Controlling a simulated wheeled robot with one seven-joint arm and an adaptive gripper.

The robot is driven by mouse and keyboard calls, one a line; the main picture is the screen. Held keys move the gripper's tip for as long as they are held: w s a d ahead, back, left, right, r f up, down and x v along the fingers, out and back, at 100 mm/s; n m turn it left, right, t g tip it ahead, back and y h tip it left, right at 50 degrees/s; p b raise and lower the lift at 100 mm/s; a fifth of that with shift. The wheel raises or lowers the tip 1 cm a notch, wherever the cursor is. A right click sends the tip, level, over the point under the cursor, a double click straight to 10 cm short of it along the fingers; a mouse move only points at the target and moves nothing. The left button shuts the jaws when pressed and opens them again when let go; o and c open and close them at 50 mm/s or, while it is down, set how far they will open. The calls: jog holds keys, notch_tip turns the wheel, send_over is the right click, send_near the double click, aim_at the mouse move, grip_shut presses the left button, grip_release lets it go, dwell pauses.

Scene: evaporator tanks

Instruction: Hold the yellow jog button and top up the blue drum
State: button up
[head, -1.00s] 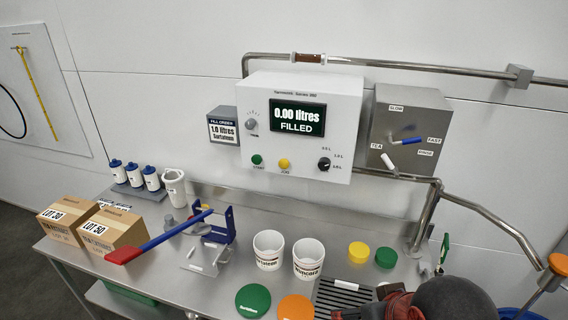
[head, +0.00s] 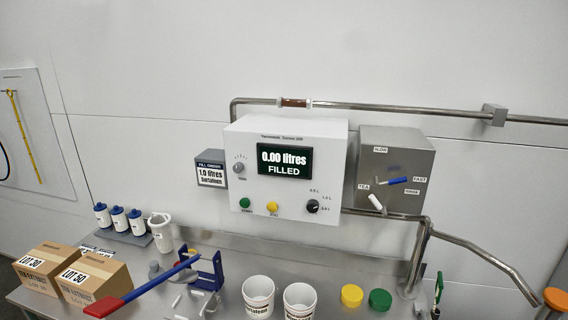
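The yellow jog button (head: 272,206) is on the lower front of the white control box (head: 325,150), between a green button (head: 244,203) and a black selector knob (head: 312,206). The display (head: 284,162) reads 0.00 litres FILLED. The fill order sign (head: 211,172) reads 1.0 litres. The blue drum cannot be made out in this view. A bent steel pipe (head: 490,258) slopes down to the right edge. My gripper is not in view.
A grey lever box (head: 395,168) hangs right of the control box.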

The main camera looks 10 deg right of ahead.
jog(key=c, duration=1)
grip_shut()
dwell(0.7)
